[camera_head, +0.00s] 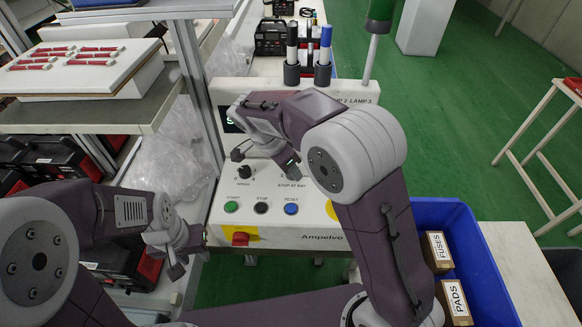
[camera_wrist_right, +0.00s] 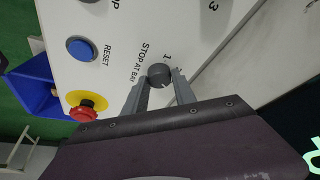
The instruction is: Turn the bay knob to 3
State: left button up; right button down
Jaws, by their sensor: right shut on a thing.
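The bay knob (camera_wrist_right: 159,75) is a round dark grey knob on the white control panel (camera_wrist_right: 110,30), by the words STOP AT BAY. In the right wrist view a 1 is printed beside it and a 3 further off; I cannot tell surely where its pointer aims. My right gripper (camera_wrist_right: 158,88) is shut on the knob, one finger on each side. In the head view my right gripper (camera_head: 266,163) is over the panel and hides the knob. My left gripper (camera_head: 190,264) is open and empty, low at the panel's left front corner.
The panel carries a second dark knob (camera_head: 244,172), green (camera_head: 231,207), black (camera_head: 261,207) and blue (camera_head: 291,208) buttons, and a red emergency stop (camera_head: 240,239). A blue bin (camera_head: 480,262) with boxes stands right.

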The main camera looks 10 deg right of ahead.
jog(key=c, duration=1)
grip_release()
jog(key=shift+c, duration=0.2)
jog(key=shift+a, duration=0.1)
jog(key=p+v, duration=0.1)
jog(key=v, duration=0.8)
jog(key=shift+p, duration=0.3)
